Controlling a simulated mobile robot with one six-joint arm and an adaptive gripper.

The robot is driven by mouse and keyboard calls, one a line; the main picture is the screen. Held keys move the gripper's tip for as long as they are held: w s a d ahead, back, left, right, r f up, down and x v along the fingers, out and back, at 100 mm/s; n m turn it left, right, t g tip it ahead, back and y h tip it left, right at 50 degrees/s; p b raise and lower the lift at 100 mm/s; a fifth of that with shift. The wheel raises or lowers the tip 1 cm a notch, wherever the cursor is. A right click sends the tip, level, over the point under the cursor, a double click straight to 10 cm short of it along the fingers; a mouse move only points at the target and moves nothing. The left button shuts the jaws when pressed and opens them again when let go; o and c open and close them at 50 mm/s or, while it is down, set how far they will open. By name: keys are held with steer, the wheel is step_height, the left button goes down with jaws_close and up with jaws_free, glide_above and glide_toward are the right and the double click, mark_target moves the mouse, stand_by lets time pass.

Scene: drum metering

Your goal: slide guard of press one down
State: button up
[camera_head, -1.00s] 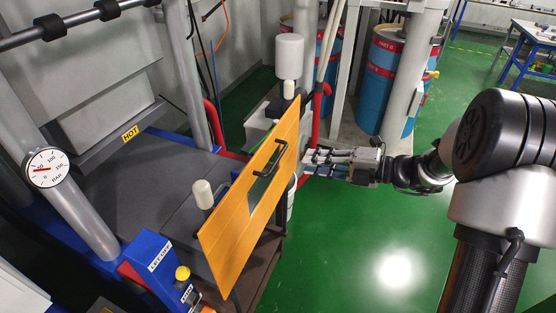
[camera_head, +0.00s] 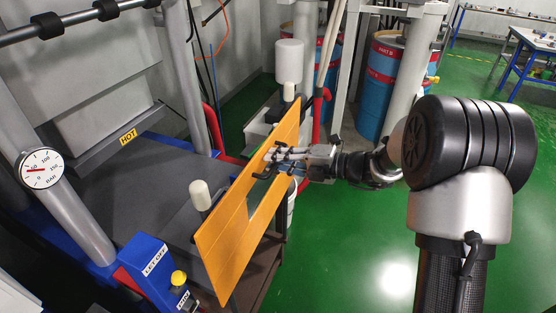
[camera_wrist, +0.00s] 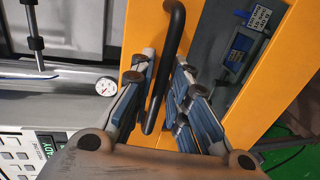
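The guard is an orange panel with a window (camera_head: 222,238), standing tilted in the picture in front of the press in the head view. It also fills much of the wrist view (camera_wrist: 213,55). Its black bar handle (camera_wrist: 172,45) runs between my gripper's fingers in the wrist view. My gripper (camera_head: 274,156) is at the guard's face in the head view and hides most of the handle. In the wrist view my gripper (camera_wrist: 164,72) is open around the handle, one finger on each side. A gap shows between the right finger and the bar.
White-capped posts (camera_head: 201,195) stand behind the guard. A blue control box with a yellow button (camera_head: 158,272) is at its lower left. A pressure gauge (camera_head: 40,169) is on the press column. Drums (camera_head: 381,85) stand at the back. Green floor at right is free.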

jaws_close()
steer(key=shift+f, duration=0.1)
stand_by(0.3)
